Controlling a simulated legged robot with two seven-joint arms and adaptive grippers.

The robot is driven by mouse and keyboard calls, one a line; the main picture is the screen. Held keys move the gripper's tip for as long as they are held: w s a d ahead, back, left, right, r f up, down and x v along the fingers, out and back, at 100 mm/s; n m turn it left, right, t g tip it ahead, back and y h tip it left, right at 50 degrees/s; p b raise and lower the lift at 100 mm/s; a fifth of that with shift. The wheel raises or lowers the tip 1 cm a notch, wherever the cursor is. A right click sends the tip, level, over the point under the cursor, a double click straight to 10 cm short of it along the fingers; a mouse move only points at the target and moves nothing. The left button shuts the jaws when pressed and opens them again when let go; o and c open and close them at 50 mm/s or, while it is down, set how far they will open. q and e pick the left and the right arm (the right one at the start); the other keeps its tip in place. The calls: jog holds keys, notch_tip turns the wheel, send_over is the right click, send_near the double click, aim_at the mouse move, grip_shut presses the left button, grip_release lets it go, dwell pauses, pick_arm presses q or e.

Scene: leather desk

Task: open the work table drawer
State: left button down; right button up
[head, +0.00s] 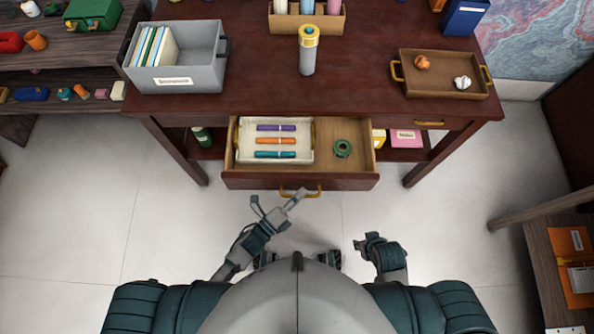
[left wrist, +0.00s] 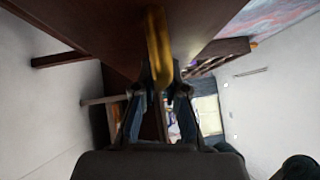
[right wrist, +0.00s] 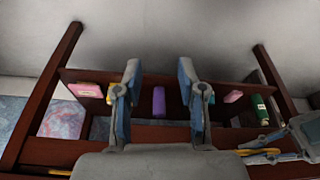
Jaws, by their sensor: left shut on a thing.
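The work table (head: 250,50) is dark red wood. Its drawer (head: 360,168) stands pulled out at the front, with its inside showing. A brass handle (head: 300,191) is on the drawer front, and it also shows in the left wrist view (left wrist: 157,45). My left gripper (head: 295,199) is at this handle; in the left wrist view its fingers (left wrist: 160,82) close around the bar. My right gripper (head: 366,241) is empty, low and right of the drawer. In the right wrist view its fingers (right wrist: 160,95) are wide apart.
In the drawer are a white tray (head: 242,150) of pens and a green tape roll (head: 342,148). The floor before the drawer is clear apart from my body.

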pick_arm(q)
jog(key=s+p, duration=0.1)
jog(key=s, duration=0.7)
jog(key=shift+d, duration=0.3)
jog(key=c, duration=1.2)
grip_release()
jog(key=shift+d+f, duration=0.1)
jog(key=shift+f, duration=0.05)
jog(key=v, duration=1.1)
jog(key=shift+s, duration=0.25)
pick_arm(e)
jog(key=f, duration=0.2)
jog(key=s+d+f+g, duration=0.1)
pick_arm(q)
jog(key=shift+a, duration=0.25)
pick_arm(e)
jog(key=shift+a+r, duration=0.1)
jog(key=shift+a, duration=0.2)
